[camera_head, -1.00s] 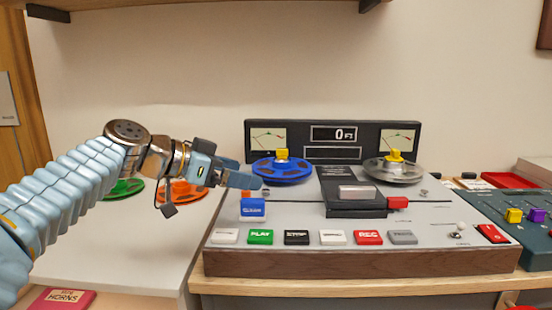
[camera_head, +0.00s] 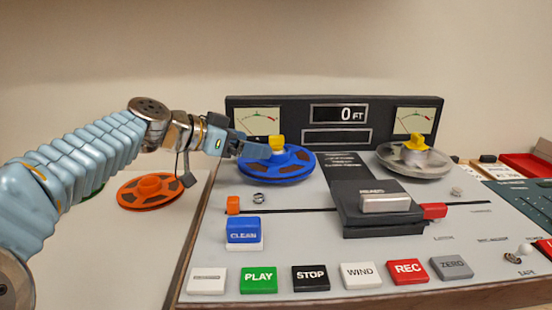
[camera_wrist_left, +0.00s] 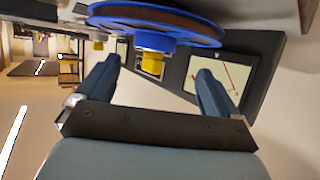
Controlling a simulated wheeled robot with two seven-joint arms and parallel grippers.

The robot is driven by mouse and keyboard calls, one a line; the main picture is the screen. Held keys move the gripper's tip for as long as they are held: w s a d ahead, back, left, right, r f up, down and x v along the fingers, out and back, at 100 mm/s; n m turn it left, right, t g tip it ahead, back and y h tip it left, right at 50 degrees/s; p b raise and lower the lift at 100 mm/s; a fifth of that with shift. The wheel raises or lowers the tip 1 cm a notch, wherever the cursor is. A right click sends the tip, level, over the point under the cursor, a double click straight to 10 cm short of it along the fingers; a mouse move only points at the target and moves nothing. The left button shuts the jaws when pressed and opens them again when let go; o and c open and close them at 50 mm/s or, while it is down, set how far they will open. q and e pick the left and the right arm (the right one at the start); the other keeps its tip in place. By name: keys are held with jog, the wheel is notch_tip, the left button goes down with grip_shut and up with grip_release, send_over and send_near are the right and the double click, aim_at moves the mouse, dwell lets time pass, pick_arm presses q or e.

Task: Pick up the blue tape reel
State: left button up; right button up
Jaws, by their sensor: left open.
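The blue tape reel (camera_head: 290,165) lies flat on the left spindle of the tape machine, with a yellow knob (camera_head: 277,143) standing at its centre. My left gripper (camera_head: 258,150) reaches in from the left, level with the yellow knob and at the reel's left side. In the left wrist view the gripper (camera_wrist_left: 160,90) is open, its two fingers spread. The blue reel (camera_wrist_left: 158,22) and yellow knob (camera_wrist_left: 151,64) show beyond and between the fingertips. Nothing is held. My right gripper is not in view.
A clear reel (camera_head: 414,161) with a yellow knob sits on the right spindle. An orange reel (camera_head: 150,191) lies on the lower white surface at left, with a green reel partly hidden behind my arm. The meter panel (camera_head: 337,128) stands behind the reels. Buttons line the machine's front.

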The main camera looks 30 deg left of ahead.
aim_at(277, 157)
pick_arm(q)
jog(key=x, duration=0.2)
jog(key=d+p+x, duration=0.1)
jog(key=x, duration=0.2)
jog(key=shift+s, duration=0.1)
jog(key=shift+w+d+f, duration=0.15)
jog(key=shift+w+f, duration=0.1)
jog(key=shift+w, duration=0.15)
jog(key=c, duration=1.4)
jog(key=shift+r, duration=0.15)
